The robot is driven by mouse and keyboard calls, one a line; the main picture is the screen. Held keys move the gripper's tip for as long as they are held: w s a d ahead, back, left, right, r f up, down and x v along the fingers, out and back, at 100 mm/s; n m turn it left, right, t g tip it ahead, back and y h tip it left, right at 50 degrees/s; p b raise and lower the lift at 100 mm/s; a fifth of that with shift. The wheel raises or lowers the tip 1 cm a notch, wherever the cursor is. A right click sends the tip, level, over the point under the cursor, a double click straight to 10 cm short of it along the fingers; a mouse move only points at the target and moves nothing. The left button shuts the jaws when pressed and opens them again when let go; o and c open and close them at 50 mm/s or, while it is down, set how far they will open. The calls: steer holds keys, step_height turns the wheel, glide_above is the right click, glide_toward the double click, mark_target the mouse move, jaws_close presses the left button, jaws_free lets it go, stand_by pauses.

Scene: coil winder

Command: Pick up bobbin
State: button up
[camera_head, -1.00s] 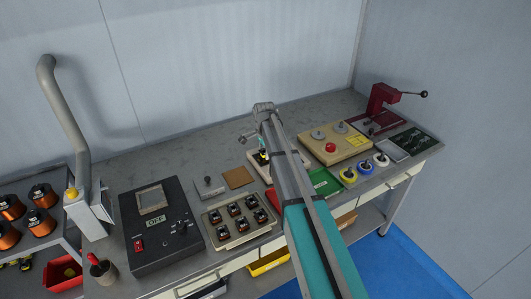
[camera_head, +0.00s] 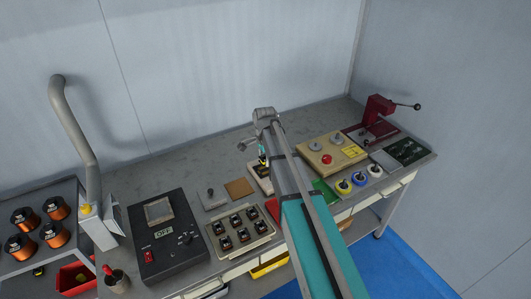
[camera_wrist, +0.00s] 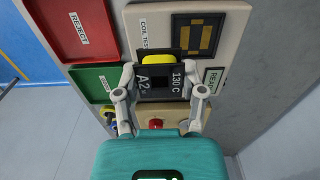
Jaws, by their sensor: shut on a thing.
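In the wrist view, a black bobbin (camera_wrist: 160,87) marked "A2" and "130 C" sits between the two fingers of my gripper (camera_wrist: 160,80). My gripper is shut on it, one finger at each side. A yellow part shows at its far side. The bobbin is over the pale board labelled "COIL TEST"; I cannot tell whether it touches it. In the head view, my gripper (camera_head: 262,160) is small and partly hidden behind my arm, above the pale board (camera_head: 256,181). Several other black bobbins (camera_head: 244,217) sit in a beige tray (camera_head: 215,229).
A red "REJECT" tray (camera_wrist: 65,25) and a green tray (camera_wrist: 92,81) lie beside the test board. A beige panel with a red button (camera_head: 327,159), coloured spools (camera_head: 344,186) and a dark red press (camera_head: 377,112) stand right. A black control box (camera_head: 163,236) stands left.

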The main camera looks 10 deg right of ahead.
steer(key=s+a+r+p, duration=0.1)
steer(key=s+r+p, duration=0.1)
steer(key=s, duration=0.5)
steer(key=shift+s+r, duration=0.15)
steer(key=shift+r, duration=0.45)
